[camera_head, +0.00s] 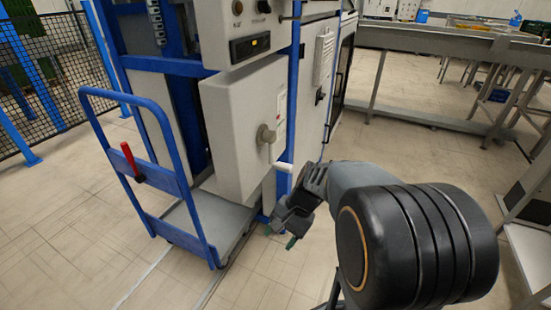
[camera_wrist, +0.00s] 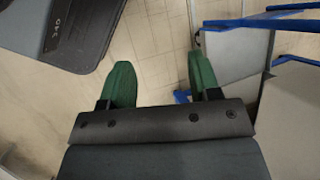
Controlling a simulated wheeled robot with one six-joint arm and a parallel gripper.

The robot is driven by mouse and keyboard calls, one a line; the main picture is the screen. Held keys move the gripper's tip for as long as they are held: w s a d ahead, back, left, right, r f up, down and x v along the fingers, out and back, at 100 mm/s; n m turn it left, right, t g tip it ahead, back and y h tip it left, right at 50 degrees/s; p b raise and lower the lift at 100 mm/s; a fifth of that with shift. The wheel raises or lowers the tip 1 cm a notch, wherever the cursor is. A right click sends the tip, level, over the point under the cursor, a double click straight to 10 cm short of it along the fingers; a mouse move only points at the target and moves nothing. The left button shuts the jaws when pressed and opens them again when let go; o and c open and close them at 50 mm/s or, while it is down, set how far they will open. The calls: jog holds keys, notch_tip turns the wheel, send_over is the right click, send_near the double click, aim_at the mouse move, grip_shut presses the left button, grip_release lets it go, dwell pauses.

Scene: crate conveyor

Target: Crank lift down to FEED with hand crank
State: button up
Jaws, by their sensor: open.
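A light grey cabinet box (camera_head: 230,125) on the blue-framed machine carries a round grey knob-like hub (camera_head: 265,134) on its right side. A short pale rod (camera_head: 283,168) shows below the hub, just above my wrist. It may be the hand crank's handle, but I cannot tell whether it joins the hub. My gripper (camera_head: 280,236) is below and slightly right of the hub, pointing down. Its green fingers are apart and empty in the wrist view (camera_wrist: 160,80), over the tiled floor. No FEED mark is readable.
A blue-handled trolley (camera_head: 205,220) with a red lever (camera_head: 130,160) stands left of the gripper, close to the cabinet. A grey conveyor table (camera_head: 430,42) stands at the back right. Tiled floor between is clear.

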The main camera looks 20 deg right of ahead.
jog(key=w+d+r+m+t+y+p, duration=0.45)
jog(key=w+d+m+y, duration=0.2)
jog(key=m, duration=0.35)
jog(key=m+t+p, duration=0.4)
jog(key=m+t, duration=0.5)
jog(key=m, duration=0.1)
send_near(284, 168)
jog(key=x, duration=0.3)
jog(key=b+x, duration=0.1)
jog(key=x, duration=0.3)
jog(key=w+d+b+x, duration=0.1)
jog(key=x, duration=0.2)
jog(key=shift+a+f, duration=0.15)
jog(key=shift+f, duration=0.25)
grip_shut()
